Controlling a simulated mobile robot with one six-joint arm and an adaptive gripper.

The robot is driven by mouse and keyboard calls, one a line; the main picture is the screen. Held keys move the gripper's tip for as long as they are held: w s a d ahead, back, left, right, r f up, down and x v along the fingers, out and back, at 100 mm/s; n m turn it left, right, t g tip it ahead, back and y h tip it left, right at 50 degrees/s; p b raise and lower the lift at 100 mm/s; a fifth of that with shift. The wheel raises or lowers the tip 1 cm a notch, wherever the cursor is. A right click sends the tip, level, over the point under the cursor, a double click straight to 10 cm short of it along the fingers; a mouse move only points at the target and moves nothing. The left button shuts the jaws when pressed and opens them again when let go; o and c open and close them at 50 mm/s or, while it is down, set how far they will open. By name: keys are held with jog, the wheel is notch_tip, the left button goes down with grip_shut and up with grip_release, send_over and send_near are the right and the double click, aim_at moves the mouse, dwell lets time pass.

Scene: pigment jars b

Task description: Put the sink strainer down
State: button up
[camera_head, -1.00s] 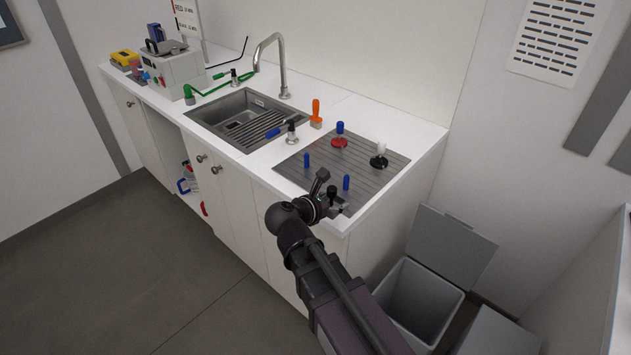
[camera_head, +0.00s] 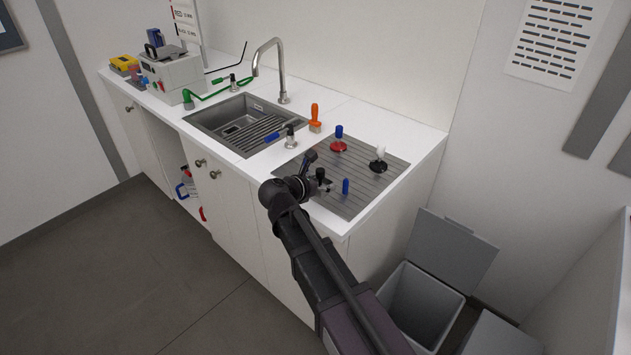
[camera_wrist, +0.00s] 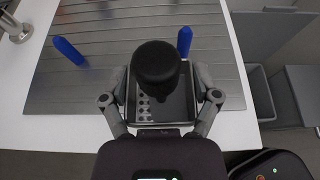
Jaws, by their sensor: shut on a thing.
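The sink strainer shows in the wrist view as a black round knob (camera_wrist: 156,66) over a dark square plate (camera_wrist: 180,105) with rows of holes on its left. My gripper (camera_wrist: 160,100) is shut on it, with a finger on each side. In the head view my gripper (camera_head: 316,182) is over the front left part of the grooved drainboard (camera_head: 355,205), and the strainer's black knob (camera_head: 320,173) shows beside it. I cannot tell whether the strainer touches the drainboard.
Two blue pegs, one left (camera_wrist: 68,50) and one right (camera_wrist: 184,41), stand near the strainer. A red-based stopper (camera_head: 338,146) and a black-based one (camera_head: 379,165) are farther back on the drainboard. The sink (camera_head: 225,125) lies left. An orange-handled brush (camera_head: 315,118) stands behind.

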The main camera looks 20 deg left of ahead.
jog(key=shift+w+a+f, duration=0.1)
jog(key=shift+w+a, duration=0.55)
jog(key=shift+w, duration=0.35)
jog(key=shift+w+a+f, duration=0.1)
jog(key=shift+w+a, duration=0.55)
jog(key=shift+w, duration=0.35)
jog(key=shift+w+a+f, duration=0.1)
jog(key=shift+w+a, duration=0.25)
jog(key=shift+w, duration=0.2)
notch_tip(320, 180, down, 4)
jog(key=b, duration=0.4)
jog(key=shift+r, duration=0.25)
jog(key=shift+f, duration=0.15)
jog(key=o, duration=1.1)
